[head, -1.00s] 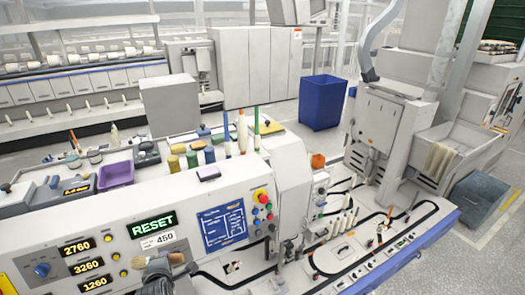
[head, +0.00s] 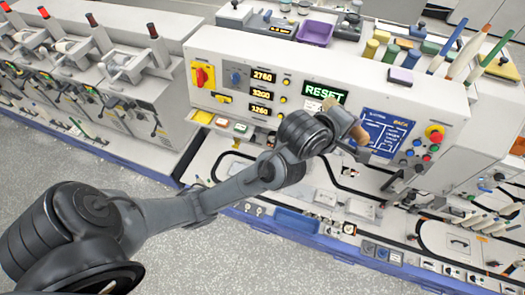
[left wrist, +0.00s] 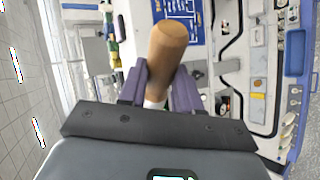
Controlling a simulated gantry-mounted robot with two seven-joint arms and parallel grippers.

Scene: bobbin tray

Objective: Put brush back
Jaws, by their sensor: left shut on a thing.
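My left gripper (head: 352,138) is in front of the machine's control panel, beside the green RESET display and the blue diagram. It is shut on the brush (head: 345,121), of which a brown, wood-coloured, rounded handle shows. In the left wrist view the brush (left wrist: 168,48) sticks out from between the purple fingers, with a pale part lower down at the fingers. Its bristles cannot be made out. My right gripper is not in view.
The control panel (head: 225,85) has a red knob, buttons and number displays. On top are a purple tray (head: 316,32), coloured spools (head: 390,52) and upright rods. Below is a work deck (head: 345,178) with tracks, small parts and a blue bin (head: 297,222). Open floor lies at lower left.

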